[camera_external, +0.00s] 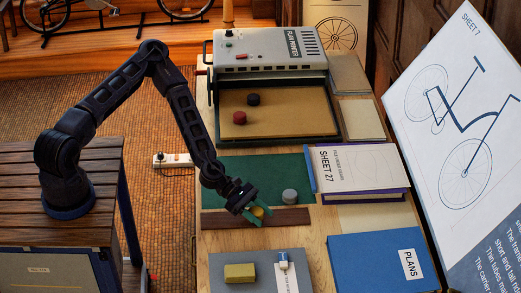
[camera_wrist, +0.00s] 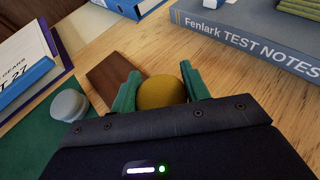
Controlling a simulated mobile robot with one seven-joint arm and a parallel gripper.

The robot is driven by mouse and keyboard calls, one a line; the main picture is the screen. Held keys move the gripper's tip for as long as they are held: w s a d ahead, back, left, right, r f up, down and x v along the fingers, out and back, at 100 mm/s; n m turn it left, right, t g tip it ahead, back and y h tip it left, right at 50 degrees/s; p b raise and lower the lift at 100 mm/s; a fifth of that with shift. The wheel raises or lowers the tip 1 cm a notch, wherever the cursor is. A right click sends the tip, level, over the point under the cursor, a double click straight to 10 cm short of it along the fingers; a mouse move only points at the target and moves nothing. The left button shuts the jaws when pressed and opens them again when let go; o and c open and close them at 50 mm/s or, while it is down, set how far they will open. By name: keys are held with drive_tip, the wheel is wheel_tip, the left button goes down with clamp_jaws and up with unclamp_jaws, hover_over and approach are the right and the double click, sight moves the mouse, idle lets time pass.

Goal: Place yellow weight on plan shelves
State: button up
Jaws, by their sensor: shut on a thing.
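The yellow weight (camera_wrist: 160,92) is a round, mustard-coloured piece between the two green fingers of my gripper (camera_wrist: 166,90). My gripper is shut on it. In the external view, my gripper (camera_external: 251,213) is low over the front of the desk, by the brown strip, with the yellow weight (camera_external: 258,212) partly hidden by the fingers. I cannot tell whether the weight touches the desk. I cannot pick out plan shelves in either view; a blue binder labelled PLANS (camera_external: 370,265) lies at the front right.
A grey weight (camera_external: 290,196) stands on the green mat (camera_external: 225,168) beside my gripper. A dark weight (camera_external: 253,99) and a red weight (camera_external: 239,118) lie on the plan printer's bed (camera_external: 290,122). A grey book (camera_wrist: 250,30) bears a yellow block (camera_external: 240,273).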

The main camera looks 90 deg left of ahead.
sight(212, 223)
drive_tip(key=s+m+g+h, duration=0.1)
drive_tip(key=s+m+g, duration=0.1)
drive_tip(key=s+d+m+g+h, duration=0.1)
drive_tip(key=s+m+g+h, duration=0.1)
drive_tip(key=s+d+r+m+g+h, duration=0.1)
drive_tip(key=s+m+g, duration=0.1)
drive_tip(key=m+g, duration=0.1)
drive_tip(key=shift+s+d, duration=0.1)
drive_tip(key=shift+s, duration=0.25)
drive_tip(key=s+a+r+m+g, duration=0.1)
drive_tip(key=s+m+g, duration=0.1)
drive_tip(key=s+a+r+m+g, duration=0.1)
drive_tip(key=s+m+g, duration=0.1)
drive_tip(key=s+g, duration=0.1)
drive_tip(key=s+r+m+g, duration=0.1)
drive_tip(key=s+m+g, duration=0.1)
drive_tip(key=s+m, duration=0.1)
drive_tip(key=shift+a+r+g, duration=0.3)
drive_tip(key=shift+a+g, duration=0.1)
drive_tip(key=shift+s+a+r+m+g, duration=0.25)
drive_tip(key=shift+s+a+m+g, duration=0.05)
drive_tip(key=shift+s+a+g, duration=0.1)
drive_tip(key=shift+f, duration=3.35)
drive_tip(key=shift+f, duration=0.2)
drive_tip(key=o, duration=1.5)
drive_tip(key=shift+a, duration=0.1)
